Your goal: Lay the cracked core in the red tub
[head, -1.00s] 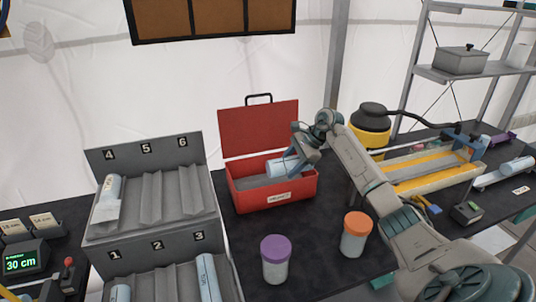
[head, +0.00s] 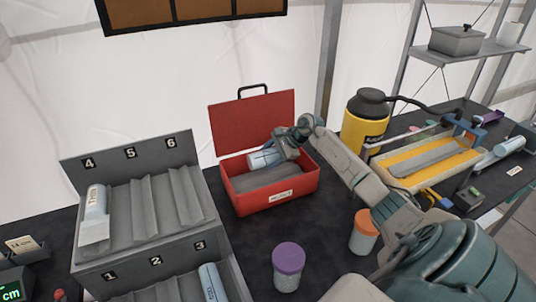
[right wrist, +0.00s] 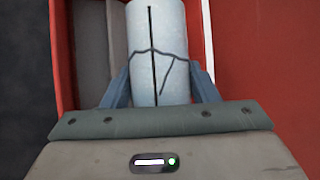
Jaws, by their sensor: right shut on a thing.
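The cracked core (right wrist: 158,50) is a pale blue-white cylinder with a straight black line and branching dark cracks. My right gripper (right wrist: 160,85) is shut on it, one finger on each side. In the head view the core (head: 264,158) is at the back of the red tub (head: 272,203), an open red box with a raised lid and a grey lining. The right gripper (head: 285,150) reaches in from the right over the tub. I cannot tell whether the core touches the lining. My left gripper is out of view.
A grey numbered rack (head: 135,255) stands left of the tub, with a core (head: 95,203) in slot 4 and another (head: 210,282) by slot 3. Purple-lidded (head: 288,268) and orange-lidded (head: 364,232) jars stand in front. A yellow-edged trough (head: 425,165) is at right.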

